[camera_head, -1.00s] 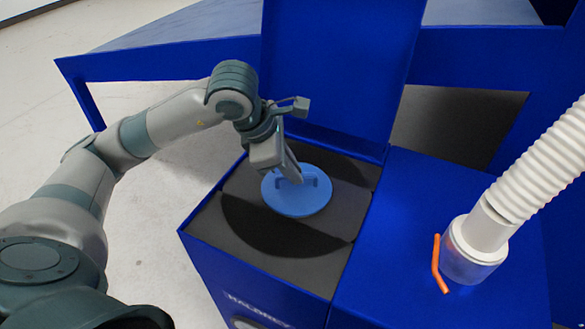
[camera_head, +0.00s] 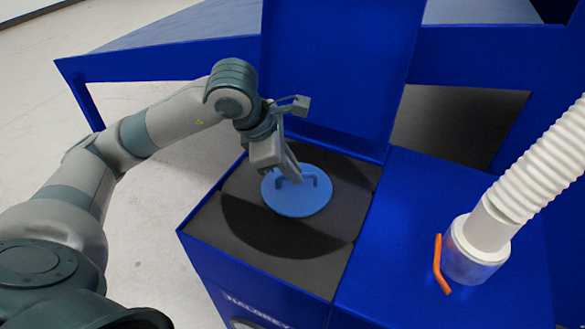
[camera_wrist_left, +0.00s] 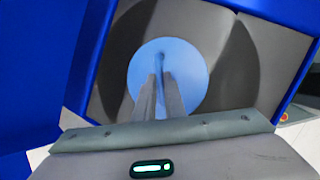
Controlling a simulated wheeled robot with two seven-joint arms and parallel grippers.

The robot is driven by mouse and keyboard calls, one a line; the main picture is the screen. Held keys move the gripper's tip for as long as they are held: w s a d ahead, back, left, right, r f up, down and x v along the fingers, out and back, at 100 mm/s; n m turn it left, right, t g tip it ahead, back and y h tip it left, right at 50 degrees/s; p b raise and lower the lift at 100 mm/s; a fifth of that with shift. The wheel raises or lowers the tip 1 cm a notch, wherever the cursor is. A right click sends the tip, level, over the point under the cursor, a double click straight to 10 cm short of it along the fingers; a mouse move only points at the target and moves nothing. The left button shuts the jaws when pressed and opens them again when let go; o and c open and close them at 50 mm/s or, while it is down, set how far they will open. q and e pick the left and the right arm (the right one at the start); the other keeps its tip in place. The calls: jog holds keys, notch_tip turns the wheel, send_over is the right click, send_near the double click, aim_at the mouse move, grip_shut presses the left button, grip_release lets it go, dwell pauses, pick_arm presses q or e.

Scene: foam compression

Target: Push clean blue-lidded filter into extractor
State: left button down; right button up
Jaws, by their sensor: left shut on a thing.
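The filter's round light-blue lid (camera_head: 298,204) lies in the round opening of the extractor's dark grey top (camera_head: 235,225). The lid carries a raised handle bar. My left gripper (camera_head: 296,178) reaches down onto the lid from the upper left, and its fingers are shut on the handle. In the left wrist view the two grey fingers (camera_wrist_left: 158,92) close on the handle over the blue lid (camera_wrist_left: 197,75). The filter body below the lid is hidden in the opening. My right gripper is not in view.
The extractor's blue hinged cover (camera_head: 335,70) stands open behind the opening. To the right, a white ribbed hose (camera_head: 535,160) rises from a collar on the blue housing, beside an orange lever (camera_head: 440,265). Bare floor (camera_head: 150,225) lies to the left.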

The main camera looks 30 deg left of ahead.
pick_arm(q)
jog(key=shift+f+b, duration=0.25)
jog(key=shift+b, duration=0.05)
dwell(0.4)
jog(key=c, duration=1.7)
grip_release()
jog(key=shift+c, duration=0.2)
jog(key=p+v, duration=0.1)
jog(key=v, duration=1.6)
jog(key=shift+s+r, duration=0.2)
jog(key=shift+a, duration=0.1)
